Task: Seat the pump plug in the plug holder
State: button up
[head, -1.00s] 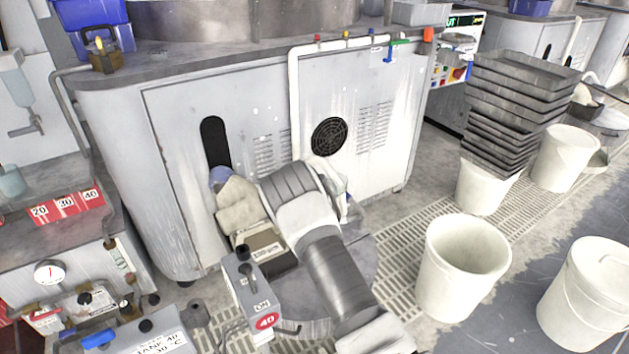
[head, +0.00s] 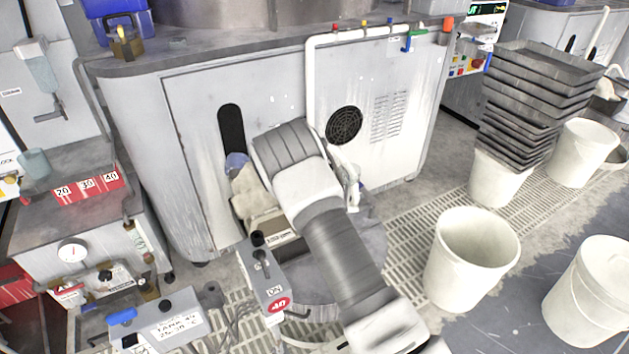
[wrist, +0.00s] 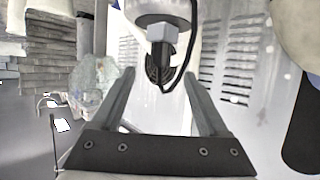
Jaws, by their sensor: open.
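My gripper (wrist: 160,100) is open, with nothing between its two grey fingers. The wrist view looks turned over, with the cabinet's vents and fan behind the fingers. A small grey and black block with a black cable (wrist: 163,35) shows beyond the fingertips, against a pale round part. It may be the pump plug, but I cannot tell for sure, nor whether it sits in anything. It is apart from the fingers. In the head view my arm hides the gripper and this block. I cannot make out the plug holder in either view.
The grey cabinet (head: 190,110) stands close behind my arm. A grey control box (head: 262,275) and cloth (head: 248,190) lie left of the arm. A tray stack (head: 535,100) and a white bucket (head: 470,255) stand right. Slatted floor between cabinet and bucket is open.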

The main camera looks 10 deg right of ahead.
jog(key=p+v, duration=0.2)
jog(key=v, duration=0.6)
jog(key=shift+a, duration=0.2)
jog(key=shift+s+r, duration=0.1)
jog(key=shift+s, duration=0.05)
jog(key=s+r+n+g+y, duration=0.1)
jog(key=s+r+g+y, duration=0.15)
jog(key=s+r, duration=0.65)
jog(key=s+r+n+g+y, duration=0.1)
jog(key=s+r+y, duration=0.25)
jog(key=r, duration=1.15)
jog(key=s+d+r+n+g+h, duration=0.1)
jog(key=s+d+r+g, duration=0.15)
jog(key=s, duration=1.15)
jog(key=s+d+r+n+g, duration=0.1)
jog(key=s+d+r+n, duration=0.2)
jog(key=s, duration=1.1)
notch_tip(320, 180, up, 22)
jog(key=m+p, duration=0.1)
jog(key=p, duration=2.1)
jog(key=shift+d+r+p, duration=0.2)
jog(key=shift+d+p, duration=0.2)
